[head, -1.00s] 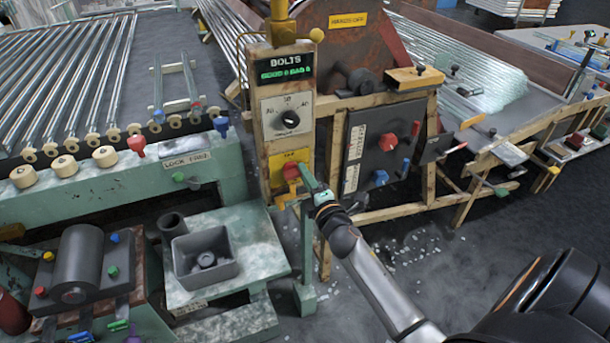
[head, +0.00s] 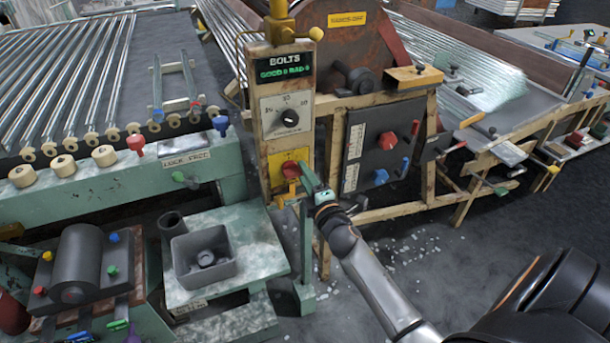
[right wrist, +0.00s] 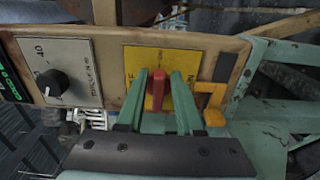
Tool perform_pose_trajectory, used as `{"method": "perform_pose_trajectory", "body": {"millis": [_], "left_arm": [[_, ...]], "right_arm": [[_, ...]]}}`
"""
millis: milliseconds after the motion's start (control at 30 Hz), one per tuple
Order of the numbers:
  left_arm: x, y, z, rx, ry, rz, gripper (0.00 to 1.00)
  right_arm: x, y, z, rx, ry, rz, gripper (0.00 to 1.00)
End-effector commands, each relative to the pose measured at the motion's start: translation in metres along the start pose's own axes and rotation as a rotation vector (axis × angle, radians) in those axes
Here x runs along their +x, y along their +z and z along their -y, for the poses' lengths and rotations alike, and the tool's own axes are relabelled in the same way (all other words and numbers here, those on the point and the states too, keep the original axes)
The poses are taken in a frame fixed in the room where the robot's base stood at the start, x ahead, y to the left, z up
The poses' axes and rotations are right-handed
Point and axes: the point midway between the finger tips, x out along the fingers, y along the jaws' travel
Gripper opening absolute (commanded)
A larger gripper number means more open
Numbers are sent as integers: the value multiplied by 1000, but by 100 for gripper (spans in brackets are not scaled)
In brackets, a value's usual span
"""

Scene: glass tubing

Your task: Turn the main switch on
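The main switch appears to be the red knob (head: 290,170) on a yellow plate (head: 276,162) low on the wooden control post. In the right wrist view the red knob (right wrist: 158,88) stands upright against its yellow plate (right wrist: 132,60). My right gripper (right wrist: 160,90) has one green finger on each side of the knob, with narrow gaps showing, so it looks open around it. In the head view my right gripper (head: 303,187) is right at the post, partly covering the plate. The plate's lettering is partly hidden. My left gripper is not in view.
Above the switch are a dial (head: 286,118) and a BOLTS display (head: 284,68). A yellow handle (right wrist: 210,102) sticks out close beside the right finger. A dark panel (head: 381,147) with red and blue knobs stands to the right. A grey bin (head: 204,254) sits left below.

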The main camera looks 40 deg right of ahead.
Motion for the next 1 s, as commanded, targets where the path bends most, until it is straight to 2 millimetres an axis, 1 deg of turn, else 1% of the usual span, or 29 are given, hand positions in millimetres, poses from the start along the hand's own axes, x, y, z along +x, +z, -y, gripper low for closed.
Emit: {"method": "perform_pose_trajectory", "body": {"millis": [33, 100, 333, 467, 567, 800, 1000], "left_arm": [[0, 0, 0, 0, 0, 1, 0], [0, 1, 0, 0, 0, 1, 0], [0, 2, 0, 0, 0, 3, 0], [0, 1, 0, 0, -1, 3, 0], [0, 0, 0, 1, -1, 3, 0], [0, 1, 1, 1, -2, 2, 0], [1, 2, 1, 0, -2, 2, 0]], "right_arm": [[0, 0, 0, -1, 0, 0, 42], [0, 0, 0, -2, 0, 0, 48], [-1, 0, 0, -3, 0, 0, 48], [-9, 0, 1, -3, -2, 0, 48], [-22, 0, 1, -3, -2, 0, 48], [-71, 0, 2, -1, -4, 1, 48], [-106, 0, 1, -1, -3, 1, 48]]}}
